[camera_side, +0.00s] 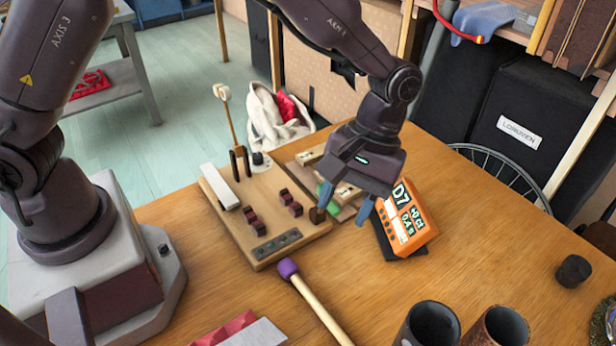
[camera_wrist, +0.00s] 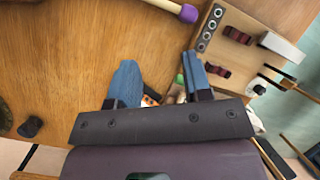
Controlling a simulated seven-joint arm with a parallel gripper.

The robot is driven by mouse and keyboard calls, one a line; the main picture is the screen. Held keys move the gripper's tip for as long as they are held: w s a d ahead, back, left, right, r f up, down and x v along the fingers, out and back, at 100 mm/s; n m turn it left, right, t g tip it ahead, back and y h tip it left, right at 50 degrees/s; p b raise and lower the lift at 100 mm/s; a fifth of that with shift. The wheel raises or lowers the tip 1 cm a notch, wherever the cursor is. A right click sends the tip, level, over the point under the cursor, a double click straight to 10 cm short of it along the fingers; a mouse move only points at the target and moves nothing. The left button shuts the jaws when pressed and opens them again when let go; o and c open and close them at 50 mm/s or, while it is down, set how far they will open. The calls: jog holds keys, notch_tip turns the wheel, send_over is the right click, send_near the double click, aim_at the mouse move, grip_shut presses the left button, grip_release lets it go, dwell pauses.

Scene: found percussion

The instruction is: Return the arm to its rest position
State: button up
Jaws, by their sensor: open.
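My gripper (camera_side: 344,208) is at the end of my arm, bent over the right edge of a wooden board (camera_side: 237,225). Its two blue fingers point down and stand apart, with nothing seen between them. The left finger is close to a small dark knob (camera_side: 317,215) at the board's corner. The right finger is just left of an orange display box (camera_side: 405,215) reading D7. I cannot tell whether either finger touches these.
A purple-headed mallet (camera_side: 312,300) lies in front of the board. Two dark cups (camera_side: 428,325) stand at the front right, and a black cylinder (camera_side: 573,271) sits farther right. An upright beater (camera_side: 232,125) rises at the board's back.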

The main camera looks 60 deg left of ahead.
jog(key=s+a+r+m+t, duration=0.3)
jog(key=s+a+r+t, duration=0.2)
jog(key=s+a+r, duration=0.2)
jog(key=s+a+r+m+t, duration=0.3)
jog(key=s+a+r+t, duration=0.2)
jog(key=a+r, duration=0.6)
jog(key=shift+s+a+r, duration=0.25)
jog(key=shift+s+a, duration=0.05)
jog(key=shift+s, duration=0.7)
